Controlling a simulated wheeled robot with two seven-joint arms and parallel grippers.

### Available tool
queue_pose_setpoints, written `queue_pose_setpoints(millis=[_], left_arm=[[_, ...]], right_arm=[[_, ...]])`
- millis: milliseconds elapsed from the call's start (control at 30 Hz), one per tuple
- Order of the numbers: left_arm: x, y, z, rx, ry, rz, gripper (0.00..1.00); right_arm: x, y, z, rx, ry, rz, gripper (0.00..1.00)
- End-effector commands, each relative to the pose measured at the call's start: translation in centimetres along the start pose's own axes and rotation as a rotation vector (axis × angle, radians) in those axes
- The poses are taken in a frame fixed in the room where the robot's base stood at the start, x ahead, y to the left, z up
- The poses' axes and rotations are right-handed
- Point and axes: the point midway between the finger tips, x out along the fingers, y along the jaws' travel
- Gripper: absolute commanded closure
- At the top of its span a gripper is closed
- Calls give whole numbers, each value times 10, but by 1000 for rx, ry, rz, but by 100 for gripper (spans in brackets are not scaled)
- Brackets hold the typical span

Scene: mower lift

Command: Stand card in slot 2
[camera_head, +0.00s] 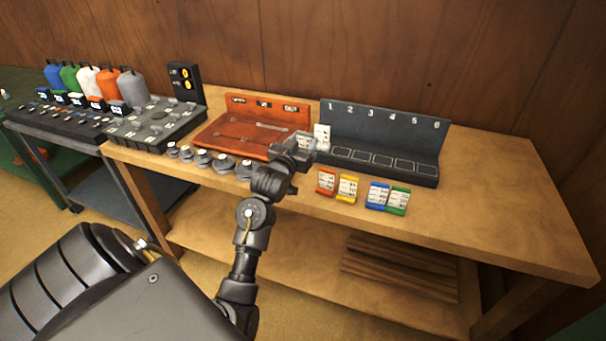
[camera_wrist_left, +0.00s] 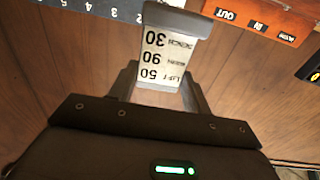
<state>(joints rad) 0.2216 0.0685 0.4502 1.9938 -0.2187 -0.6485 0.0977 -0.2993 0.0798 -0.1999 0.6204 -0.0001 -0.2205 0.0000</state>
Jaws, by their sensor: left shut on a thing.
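My left gripper (camera_head: 304,144) is shut on a grey-edged card (camera_wrist_left: 162,55), held at the left end of the slot rack (camera_head: 430,150). In the left wrist view the card's white face reads upside down, with the numbers 50, 90 and 30. The dark rack has slots numbered 1 to 6. Slot 2 (camera_head: 341,153) looks empty, with bare outlines from there to the right. My right gripper is not in view.
The table's right end is clear.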

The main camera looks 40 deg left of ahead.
Motion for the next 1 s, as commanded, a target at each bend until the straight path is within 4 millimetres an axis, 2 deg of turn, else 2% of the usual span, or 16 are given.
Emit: queue_pose_setpoints(millis=[33,100,233,533,700,800,1000], left_arm=[[-1,0,14,-2,-6,-1,75],[0,0,30,-2,-4,-1,75],[0,0,51,-1,-1,-1,75],[0,0,64,1,1,-1,75],[0,0,91,-1,-3,-2,75],[0,0,101,0,-1,-1,75],[0,0,109,1,2,-1,75]], right_arm=[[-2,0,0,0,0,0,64],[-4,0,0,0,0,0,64],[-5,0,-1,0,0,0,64],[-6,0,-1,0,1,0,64],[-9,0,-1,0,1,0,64],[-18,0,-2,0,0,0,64],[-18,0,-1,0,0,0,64]])
